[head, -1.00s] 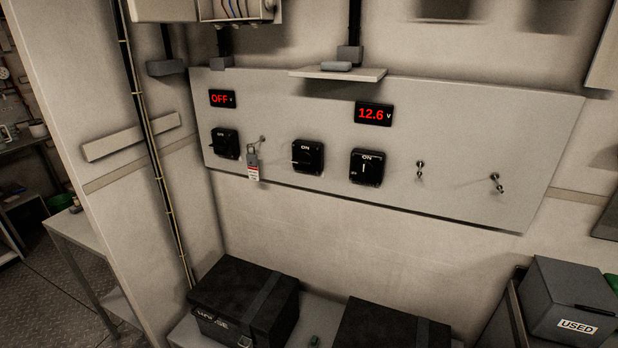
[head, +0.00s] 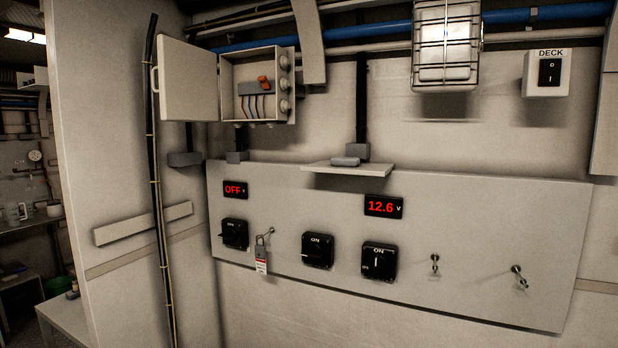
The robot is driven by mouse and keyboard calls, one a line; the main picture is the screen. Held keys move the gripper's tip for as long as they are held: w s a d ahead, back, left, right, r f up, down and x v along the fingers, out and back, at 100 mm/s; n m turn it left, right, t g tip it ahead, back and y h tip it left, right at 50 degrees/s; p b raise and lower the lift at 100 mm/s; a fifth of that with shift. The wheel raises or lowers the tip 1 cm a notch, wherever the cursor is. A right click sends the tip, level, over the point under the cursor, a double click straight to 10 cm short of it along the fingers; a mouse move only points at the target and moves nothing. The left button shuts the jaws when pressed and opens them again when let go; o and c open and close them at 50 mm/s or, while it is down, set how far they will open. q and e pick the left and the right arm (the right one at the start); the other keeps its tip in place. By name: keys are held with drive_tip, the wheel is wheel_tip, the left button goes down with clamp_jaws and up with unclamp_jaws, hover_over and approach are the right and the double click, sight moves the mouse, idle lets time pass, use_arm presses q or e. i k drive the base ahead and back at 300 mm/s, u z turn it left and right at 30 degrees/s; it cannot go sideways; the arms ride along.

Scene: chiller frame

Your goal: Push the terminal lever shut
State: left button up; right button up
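The terminal box (head: 225,92) is a small grey wall box at the upper left with its door (head: 187,80) swung open to the left. Inside it is a grey terminal block (head: 253,88) with several wires (head: 257,106) below. An orange lever (head: 264,81) stands up at the top right of the block and looks raised. Neither of my grippers is in view.
Below is a panel (head: 480,230) with rotary switches (head: 317,250), red displays (head: 384,206) and a tagged padlock (head: 261,254). A small shelf (head: 380,169) juts out above it. A caged lamp (head: 445,45) and a DECK switch (head: 548,72) are at upper right.

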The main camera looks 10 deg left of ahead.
sight(264, 80)
drive_tip(key=u, duration=2.45)
drive_tip(key=i, duration=2.75)
drive_tip(key=z, duration=3.3)
